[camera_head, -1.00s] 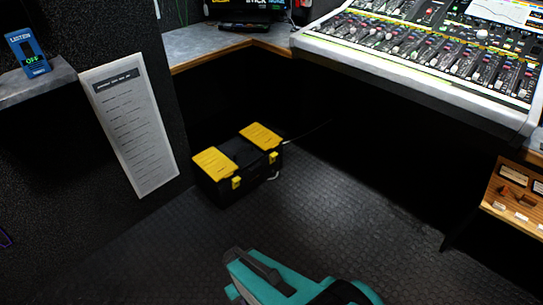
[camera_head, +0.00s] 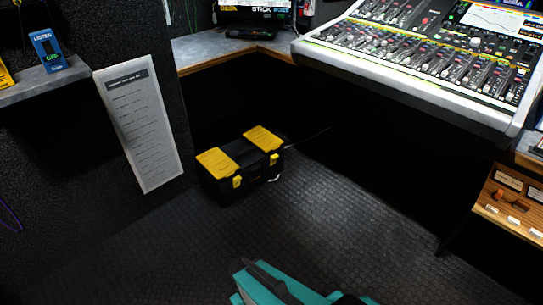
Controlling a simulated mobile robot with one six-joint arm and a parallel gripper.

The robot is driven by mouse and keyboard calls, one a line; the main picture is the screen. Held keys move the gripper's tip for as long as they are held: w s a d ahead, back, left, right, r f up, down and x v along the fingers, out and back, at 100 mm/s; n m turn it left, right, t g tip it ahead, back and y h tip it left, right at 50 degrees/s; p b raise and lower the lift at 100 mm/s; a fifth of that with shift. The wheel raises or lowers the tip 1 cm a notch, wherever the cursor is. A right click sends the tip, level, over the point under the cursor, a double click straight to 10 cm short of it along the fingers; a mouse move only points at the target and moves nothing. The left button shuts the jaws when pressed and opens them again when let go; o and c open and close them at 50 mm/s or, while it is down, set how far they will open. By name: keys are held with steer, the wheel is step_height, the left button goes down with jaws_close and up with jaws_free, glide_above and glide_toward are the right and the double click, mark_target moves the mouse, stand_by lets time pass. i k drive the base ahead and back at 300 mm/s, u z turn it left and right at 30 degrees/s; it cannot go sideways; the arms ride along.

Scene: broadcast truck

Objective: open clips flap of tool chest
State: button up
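The tool chest (camera_head: 226,188) is a black box on the dark textured floor, left of centre in the head view. Two yellow flaps lie on its top, a left flap (camera_head: 215,163) and a right flap (camera_head: 262,138); both look closed. Yellow latches show on the front, a left latch (camera_head: 237,181) and a right latch (camera_head: 273,159). Which flap is the clips flap I cannot tell. A teal part of my own arm shows at the bottom centre, well apart from the chest. My gripper's fingers are not in view.
A mixing console (camera_head: 420,65) stands on the desk at upper right. A wooden-edged counter (camera_head: 215,50) runs behind the chest. A printed sheet (camera_head: 140,130) hangs on the left wall. A wooden panel (camera_head: 509,204) stands at right. The floor (camera_head: 330,225) before the chest is clear.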

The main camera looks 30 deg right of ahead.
mark_target(264, 139)
steer(key=z, duration=0.15)
steer(key=i, duration=0.95)
steer(key=u, duration=0.05)
